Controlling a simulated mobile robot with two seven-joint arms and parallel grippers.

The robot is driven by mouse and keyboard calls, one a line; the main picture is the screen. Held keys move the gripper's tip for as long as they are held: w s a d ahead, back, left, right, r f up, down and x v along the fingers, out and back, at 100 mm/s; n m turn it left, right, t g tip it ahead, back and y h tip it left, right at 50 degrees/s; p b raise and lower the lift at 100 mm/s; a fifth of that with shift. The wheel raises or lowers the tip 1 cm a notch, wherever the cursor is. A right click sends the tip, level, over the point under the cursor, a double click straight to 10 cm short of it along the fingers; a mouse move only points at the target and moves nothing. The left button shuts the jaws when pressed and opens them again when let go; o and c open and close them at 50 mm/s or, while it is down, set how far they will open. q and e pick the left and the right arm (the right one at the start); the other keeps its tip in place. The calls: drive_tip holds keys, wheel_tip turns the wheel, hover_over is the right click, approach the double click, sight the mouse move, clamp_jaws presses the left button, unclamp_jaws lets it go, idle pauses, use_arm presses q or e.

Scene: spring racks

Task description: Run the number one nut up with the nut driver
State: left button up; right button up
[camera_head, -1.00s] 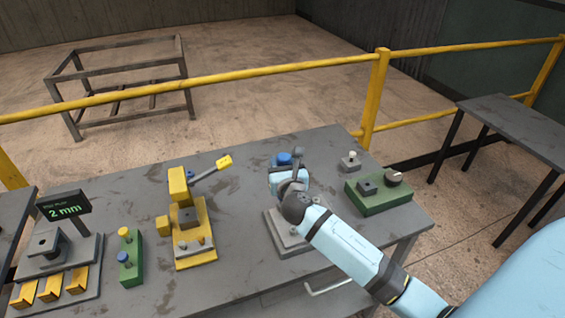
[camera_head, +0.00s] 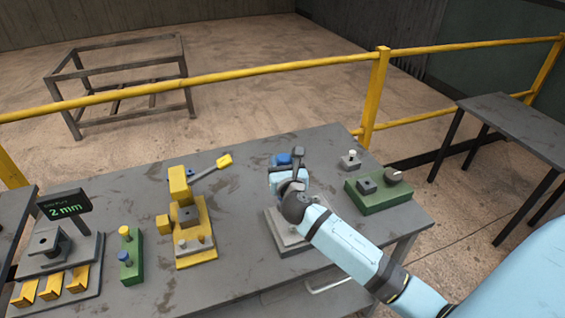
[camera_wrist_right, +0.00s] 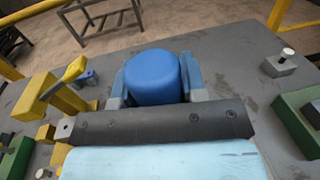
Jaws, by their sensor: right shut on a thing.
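My right gripper (camera_head: 284,164) is over the middle of the workbench, above a grey fixture plate (camera_head: 276,232). In the right wrist view its two blue-grey fingers (camera_wrist_right: 155,78) stand on either side of a round blue handle (camera_wrist_right: 153,68), which looks like the top of the nut driver, and are shut on it. The blue top also shows in the head view (camera_head: 283,158). My gripper and arm hide the driver's lower end and much of the fixture. I cannot make out the number one nut or whether the driver sits on it. My left gripper is not in view.
A yellow lever press (camera_head: 197,246) and a green block with yellow and blue knobs (camera_head: 131,262) stand left. A gauge with a "2 mm" display (camera_head: 64,205) is farther left. A green block with a dial (camera_head: 378,198) and a small grey block (camera_head: 350,163) stand right. A yellow rail (camera_head: 260,77) runs behind.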

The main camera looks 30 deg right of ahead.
sight(282, 153)
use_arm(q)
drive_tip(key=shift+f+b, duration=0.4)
use_arm(e)
drive_tip(key=shift+f, duration=1.15)
idle(1.5)
wheel_tip(282, 153, up, 3)
drive_tip(key=p, duration=0.2)
drive_tip(key=shift+f+p, duration=0.15)
drive_tip(key=shift+p, duration=0.25)
wheel_tip(282, 153, up, 3)
drive_tip(key=p, duration=0.3)
drive_tip(key=shift+f, duration=0.15)
drive_tip(key=shift+r+p, duration=0.85)
drive_tip(key=shift+r, duration=0.15)
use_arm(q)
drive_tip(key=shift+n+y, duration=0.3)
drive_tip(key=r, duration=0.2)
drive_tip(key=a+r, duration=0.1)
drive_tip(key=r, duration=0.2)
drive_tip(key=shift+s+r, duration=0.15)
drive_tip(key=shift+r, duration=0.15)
